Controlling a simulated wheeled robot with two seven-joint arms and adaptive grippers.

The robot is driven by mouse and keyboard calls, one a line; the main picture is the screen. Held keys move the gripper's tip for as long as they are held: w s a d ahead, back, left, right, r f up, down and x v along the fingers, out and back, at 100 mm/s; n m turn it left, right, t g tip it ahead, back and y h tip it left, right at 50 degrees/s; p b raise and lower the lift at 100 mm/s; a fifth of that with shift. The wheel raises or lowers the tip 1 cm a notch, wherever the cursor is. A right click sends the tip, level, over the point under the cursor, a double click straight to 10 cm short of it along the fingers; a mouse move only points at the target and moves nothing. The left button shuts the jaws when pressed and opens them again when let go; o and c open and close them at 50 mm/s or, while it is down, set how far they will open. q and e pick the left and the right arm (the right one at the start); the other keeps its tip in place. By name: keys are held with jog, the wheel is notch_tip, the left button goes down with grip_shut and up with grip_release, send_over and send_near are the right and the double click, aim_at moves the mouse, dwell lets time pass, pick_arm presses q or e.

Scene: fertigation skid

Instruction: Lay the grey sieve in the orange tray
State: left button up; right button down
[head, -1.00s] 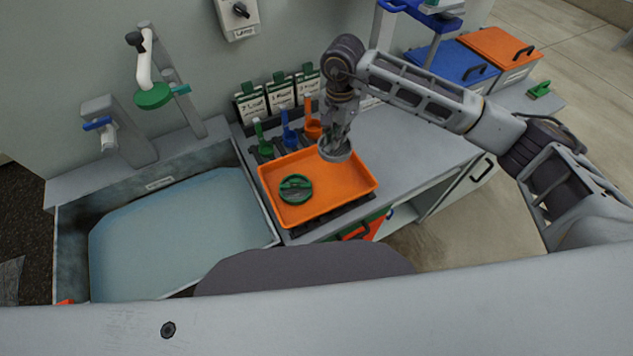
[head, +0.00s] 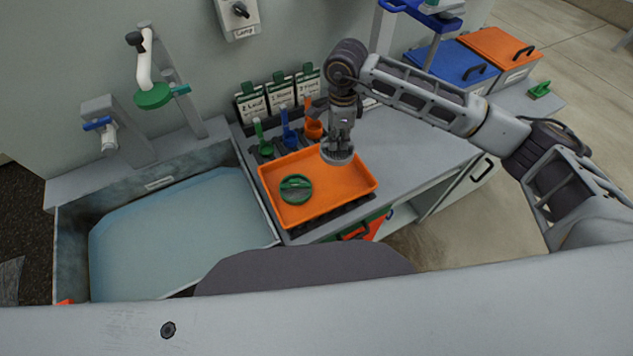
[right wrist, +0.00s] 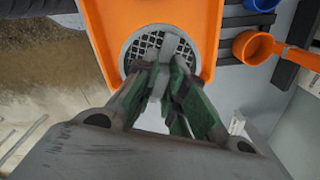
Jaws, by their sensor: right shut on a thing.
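The grey sieve (head: 337,152) is a round piece with a mesh, held by my right gripper (head: 340,138). In the right wrist view the sieve (right wrist: 160,46) shows its mesh beyond the fingers (right wrist: 166,70), which are shut on its middle. The sieve is over the back right part of the orange tray (head: 330,196); whether it touches the tray floor I cannot tell. In the right wrist view the tray (right wrist: 106,38) surrounds the sieve on several sides. A green round piece (head: 295,189) with a bar across it lies in the tray's left part. My left gripper is not in view.
A sink basin (head: 170,235) with water is left of the tray. Green (head: 264,143), blue (head: 288,132) and orange (head: 313,127) scoops stand behind the tray by label cards (head: 280,94). The grey counter (head: 415,150) right of the tray is clear.

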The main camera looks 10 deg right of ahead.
jog(key=m, duration=0.6)
jog(key=shift+s+d+m, duration=0.15)
jog(key=shift+s+m, duration=0.05)
jog(key=shift+m, duration=0.1)
jog(key=m, duration=0.6)
jog(key=shift+s+d+m, duration=0.1)
jog(key=shift+m, duration=0.3)
